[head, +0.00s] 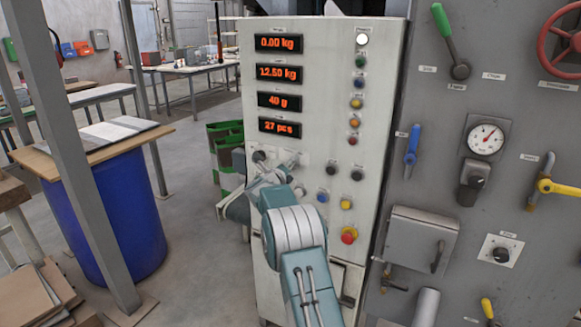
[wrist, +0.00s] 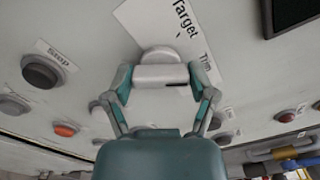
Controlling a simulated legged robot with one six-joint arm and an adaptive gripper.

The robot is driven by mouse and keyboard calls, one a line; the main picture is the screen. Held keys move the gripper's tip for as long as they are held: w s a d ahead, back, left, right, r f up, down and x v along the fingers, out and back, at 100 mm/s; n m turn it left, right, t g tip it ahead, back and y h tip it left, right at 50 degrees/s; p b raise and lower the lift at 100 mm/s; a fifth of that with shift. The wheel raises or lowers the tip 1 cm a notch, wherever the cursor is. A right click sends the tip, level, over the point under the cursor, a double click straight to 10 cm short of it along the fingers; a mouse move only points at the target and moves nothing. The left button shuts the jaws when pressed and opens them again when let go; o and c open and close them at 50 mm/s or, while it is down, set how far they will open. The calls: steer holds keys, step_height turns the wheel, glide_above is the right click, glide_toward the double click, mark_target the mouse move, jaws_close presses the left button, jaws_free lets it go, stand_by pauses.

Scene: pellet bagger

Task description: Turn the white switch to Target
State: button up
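The white switch (wrist: 160,74) is on the pale panel, with a short dark mark near the right end of its bar. In the head view my gripper (head: 268,172) is against the lower left part of the pale cabinet (head: 310,90). The switch itself cannot be made out there behind my arm.
A grey panel with valves stands further right.

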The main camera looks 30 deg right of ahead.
steer(key=shift+f, duration=0.1)
steer(key=shift+c, duration=0.9)
steer(key=shift+n, duration=0.4)
steer(key=n, duration=0.4)
steer(key=shift+f, duration=0.15)
steer(key=n, duration=0.7)
steer(key=shift+f, duration=0.1)
steer(key=shift+n, duration=0.3)
steer(key=o, duration=1.1)
steer(key=shift+w, duration=0.1)
steer(key=shift+r, duration=0.2)
